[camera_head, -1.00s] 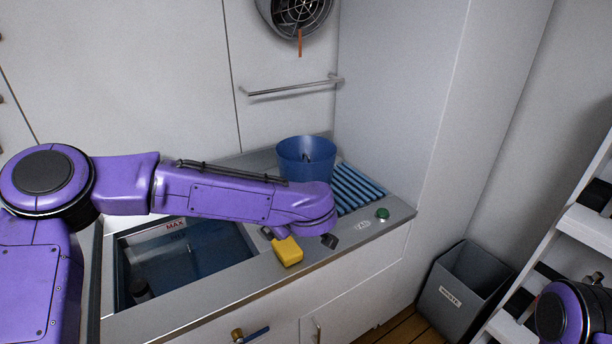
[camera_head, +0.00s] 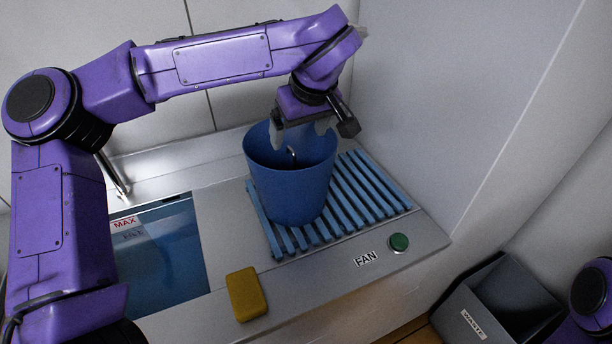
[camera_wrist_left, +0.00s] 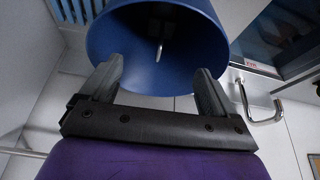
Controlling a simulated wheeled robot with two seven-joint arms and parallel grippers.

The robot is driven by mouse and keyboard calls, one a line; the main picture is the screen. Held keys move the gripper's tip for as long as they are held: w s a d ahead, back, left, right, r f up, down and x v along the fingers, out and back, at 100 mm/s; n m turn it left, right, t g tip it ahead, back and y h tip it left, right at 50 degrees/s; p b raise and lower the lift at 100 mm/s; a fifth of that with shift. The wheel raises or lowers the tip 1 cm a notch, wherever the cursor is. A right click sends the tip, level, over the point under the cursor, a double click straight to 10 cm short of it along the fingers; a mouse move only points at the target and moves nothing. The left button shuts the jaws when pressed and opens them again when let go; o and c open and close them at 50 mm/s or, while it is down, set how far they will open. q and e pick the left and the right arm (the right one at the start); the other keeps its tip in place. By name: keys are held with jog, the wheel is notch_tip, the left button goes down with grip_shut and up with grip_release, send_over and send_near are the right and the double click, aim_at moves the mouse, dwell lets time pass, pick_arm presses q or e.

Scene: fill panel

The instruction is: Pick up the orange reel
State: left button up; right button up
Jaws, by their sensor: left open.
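No orange reel shows in either current view. My left gripper (camera_head: 300,138) is open, pointing down at the rim of a blue bucket (camera_head: 290,192) on the counter. In the left wrist view the two grey fingers of the left gripper (camera_wrist_left: 158,78) are spread apart with the bucket (camera_wrist_left: 160,75) beyond them. I cannot tell whether they touch its rim. A small shiny metal piece (camera_head: 291,153) shows inside the bucket. Part of the bucket's inside is hidden. My right gripper is out of view.
The bucket stands on a blue slatted rack (camera_head: 370,190). A yellow block (camera_head: 246,294) lies at the counter's front. A sink (camera_head: 165,245) marked MAX is at left. A green button (camera_head: 398,242) labelled FAN and a grey waste bin (camera_head: 500,305) are at right.

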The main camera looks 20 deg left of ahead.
aim_at(294, 165)
pick_arm(q)
notch_tip(294, 165, down, 2)
jog(key=shift+w+a+f+b, duration=0.1)
jog(key=shift+b, duration=0.75)
jog(key=shift+a+f, duration=0.1)
jog(key=shift+f, duration=0.25)
jog(key=x, duration=0.9)
jog(key=shift+f, duration=0.45)
jog(key=c, duration=0.4)
jog(key=shift+r, duration=0.1)
grip_shut()
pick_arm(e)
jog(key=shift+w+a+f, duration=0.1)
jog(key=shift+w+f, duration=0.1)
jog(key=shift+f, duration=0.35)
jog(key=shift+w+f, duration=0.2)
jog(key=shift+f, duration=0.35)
